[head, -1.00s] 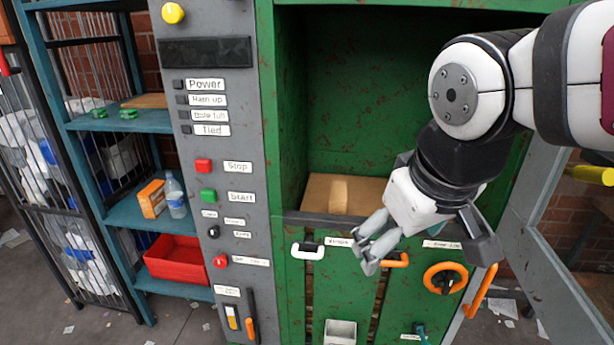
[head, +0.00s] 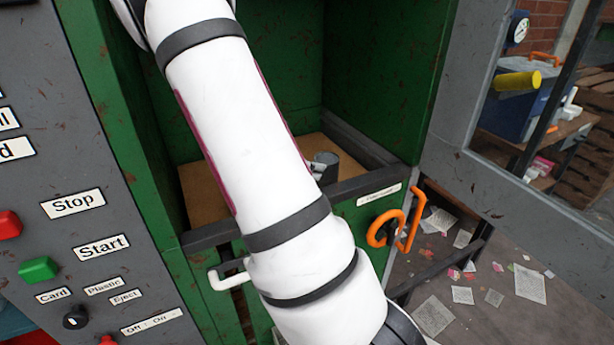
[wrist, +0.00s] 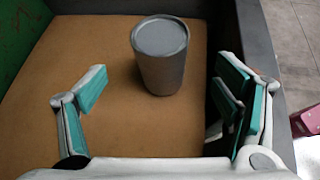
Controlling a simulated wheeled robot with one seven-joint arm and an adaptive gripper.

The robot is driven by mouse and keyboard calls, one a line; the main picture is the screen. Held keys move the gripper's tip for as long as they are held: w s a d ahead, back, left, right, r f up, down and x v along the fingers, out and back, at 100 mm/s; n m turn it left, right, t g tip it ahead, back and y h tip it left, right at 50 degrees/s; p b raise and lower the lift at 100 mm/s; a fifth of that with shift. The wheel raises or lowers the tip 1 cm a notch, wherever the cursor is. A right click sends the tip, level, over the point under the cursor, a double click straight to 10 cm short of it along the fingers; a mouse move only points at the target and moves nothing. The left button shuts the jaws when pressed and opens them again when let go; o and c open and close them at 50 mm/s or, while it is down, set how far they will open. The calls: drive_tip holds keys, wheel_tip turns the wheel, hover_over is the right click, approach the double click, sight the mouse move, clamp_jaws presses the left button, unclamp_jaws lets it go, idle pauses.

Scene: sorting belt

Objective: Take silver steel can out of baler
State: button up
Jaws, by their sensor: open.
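The silver steel can (wrist: 161,70) stands upright on the brown floor of the baler chamber in the wrist view. In the head view the can (head: 325,162) shows only partly, beside my arm, which hides the rest. My gripper (wrist: 160,98) is open in the wrist view, its teal-padded fingers spread wide to left and right. The can is ahead of the fingers, between their lines but nearer the right one. No finger visibly touches it. My gripper is hidden in the head view. The green baler (head: 365,95) has its chamber open at the front.
A dark front sill (head: 365,186) and chamber walls bound the space. The dark wall (wrist: 262,60) is close to my right finger. An orange handle (head: 385,228), a white handle (head: 226,275) and the grey open door (head: 450,160) are near my arm.

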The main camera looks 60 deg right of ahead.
sight(326, 174)
drive_tip(key=shift+n, duration=0.4)
drive_tip(key=x, duration=0.9)
drive_tip(key=shift+d+f+p, duration=0.15)
drive_tip(key=shift+p, duration=0.15)
drive_tip(key=shift+c, duration=0.6)
drive_tip(key=c, duration=1.1)
